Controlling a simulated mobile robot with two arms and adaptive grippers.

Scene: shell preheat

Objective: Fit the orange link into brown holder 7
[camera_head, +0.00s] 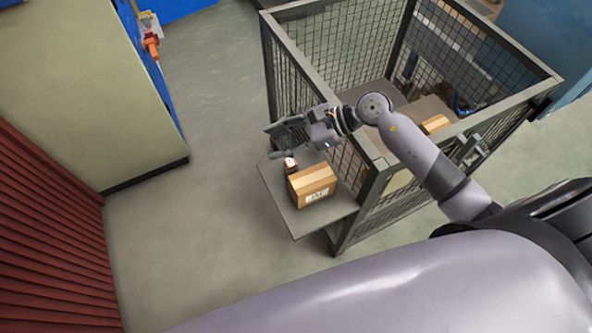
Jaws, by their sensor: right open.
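My right gripper (272,142) reaches in over a grey shelf on the side of a mesh cage. Its two fingers point left, stand apart, and hold nothing that I can see. A small dark orange-red piece with a bright face (290,164) sits on the shelf just below the fingers; I cannot tell whether it is the orange link. It is beside the back edge of a brown cardboard box (313,184) with a white label. The label is too small to read, and no holder numbered 7 can be made out. My left gripper is not in view.
The grey shelf (292,219) juts left from the mesh cage (330,55). Another brown box (435,123) is inside the cage. An orange fixture (151,46) hangs on a blue panel at upper left. A red ribbed wall (45,230) stands at left. Floor between is clear.

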